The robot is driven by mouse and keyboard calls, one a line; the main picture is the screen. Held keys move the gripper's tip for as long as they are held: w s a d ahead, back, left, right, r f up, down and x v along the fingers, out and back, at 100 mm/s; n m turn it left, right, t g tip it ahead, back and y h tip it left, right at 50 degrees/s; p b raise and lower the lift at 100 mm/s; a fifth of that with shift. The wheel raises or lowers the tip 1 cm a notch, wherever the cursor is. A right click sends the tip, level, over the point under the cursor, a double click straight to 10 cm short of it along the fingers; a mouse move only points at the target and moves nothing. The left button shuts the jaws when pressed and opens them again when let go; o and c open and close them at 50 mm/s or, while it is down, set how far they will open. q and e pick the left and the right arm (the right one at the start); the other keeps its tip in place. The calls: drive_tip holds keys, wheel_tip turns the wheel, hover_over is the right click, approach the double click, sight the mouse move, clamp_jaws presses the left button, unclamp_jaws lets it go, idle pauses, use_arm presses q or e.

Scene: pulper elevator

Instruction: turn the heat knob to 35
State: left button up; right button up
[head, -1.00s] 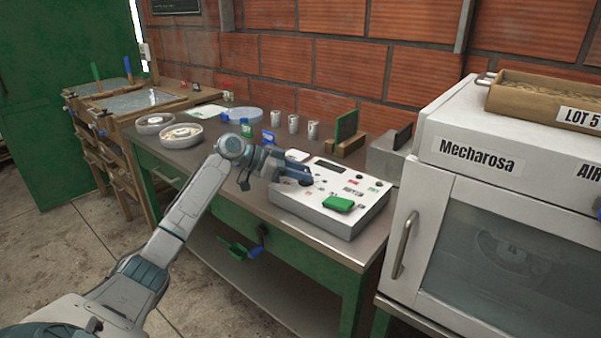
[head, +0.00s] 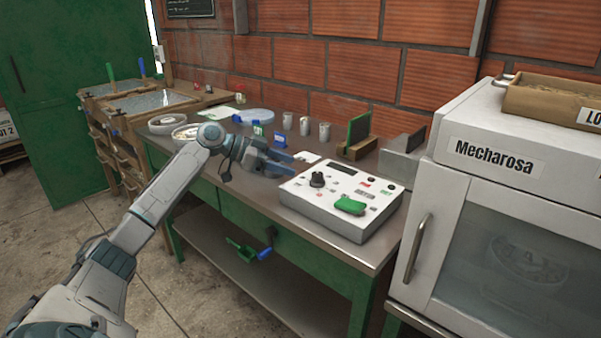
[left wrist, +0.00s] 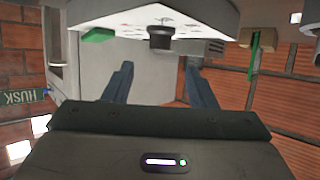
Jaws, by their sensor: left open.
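The heat knob cannot be told by label; a black knob (head: 317,180) stands on the top left of the white control box (head: 325,213). In the left wrist view the black knob (left wrist: 160,38) is ahead, above the gap between my fingers. My left gripper (head: 298,163) is open and empty, just left of the control box and apart from the knob. Its two blue-grey fingers (left wrist: 155,90) show spread in the left wrist view. The knob's pointer and any reading on the dark display (head: 328,168) are too small to read. My right gripper is out of view.
Metal cups (head: 305,126) stand behind my gripper. The white Mecharosa machine (head: 490,190) stands close on the right. The bench front (head: 300,235) is clear.

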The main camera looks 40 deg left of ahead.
use_arm(q)
drive_tip(key=v, duration=0.2)
drive_tip(key=shift+s+a+r, duration=0.2)
drive_tip(key=shift+s+a, duration=0.05)
drive_tip(key=shift+a, duration=0.05)
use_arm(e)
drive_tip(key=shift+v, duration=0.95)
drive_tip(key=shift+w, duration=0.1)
